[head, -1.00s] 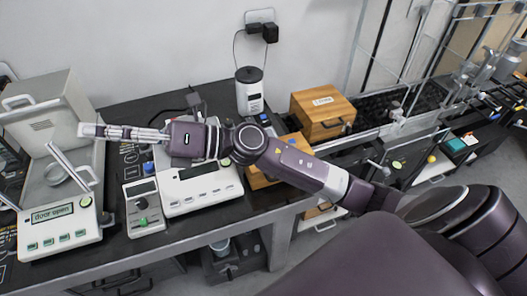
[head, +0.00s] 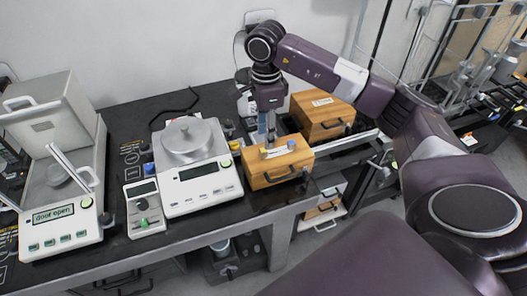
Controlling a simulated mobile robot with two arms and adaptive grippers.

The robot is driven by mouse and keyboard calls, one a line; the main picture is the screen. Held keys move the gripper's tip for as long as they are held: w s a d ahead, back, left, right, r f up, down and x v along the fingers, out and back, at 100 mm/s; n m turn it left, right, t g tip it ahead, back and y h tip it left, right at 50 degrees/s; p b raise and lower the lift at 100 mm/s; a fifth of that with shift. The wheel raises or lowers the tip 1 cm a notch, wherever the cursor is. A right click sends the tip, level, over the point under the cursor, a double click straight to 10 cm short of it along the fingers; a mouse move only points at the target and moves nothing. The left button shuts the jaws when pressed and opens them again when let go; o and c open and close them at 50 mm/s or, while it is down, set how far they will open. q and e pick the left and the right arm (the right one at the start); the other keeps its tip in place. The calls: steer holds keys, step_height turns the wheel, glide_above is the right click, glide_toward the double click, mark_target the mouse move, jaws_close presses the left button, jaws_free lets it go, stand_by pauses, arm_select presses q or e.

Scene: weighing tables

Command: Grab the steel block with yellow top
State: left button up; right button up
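My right gripper (head: 268,138) points straight down over the front wooden box (head: 269,176). Its fingers look close together, and I cannot tell whether they are open or shut or hold anything. A small block with a yellowish top (head: 228,128) shows behind the balance, left of the gripper; it is too small to be sure it is the steel one. Something pale with a touch of yellow (head: 266,154) shows on the box top just below the fingertips; it may be a label or a block. My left gripper is not in view.
A balance with a round pan (head: 187,140) stands left of the box. A small green-knobbed device (head: 143,203) and an open-door balance (head: 61,226) stand further left. Another wooden box (head: 322,113) stands behind right. Small blue-topped (head: 150,169) and green-topped (head: 236,145) pieces flank the balance.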

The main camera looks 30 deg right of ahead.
mark_target(264, 153)
step_height(264, 153, down, 5)
steer(key=p, duration=0.2)
steer(key=shift+f+p, duration=0.2)
steer(key=shift+p, duration=0.1)
steer(key=shift+w+f, duration=0.1)
steer(key=shift+f, duration=0.1)
jaws_close()
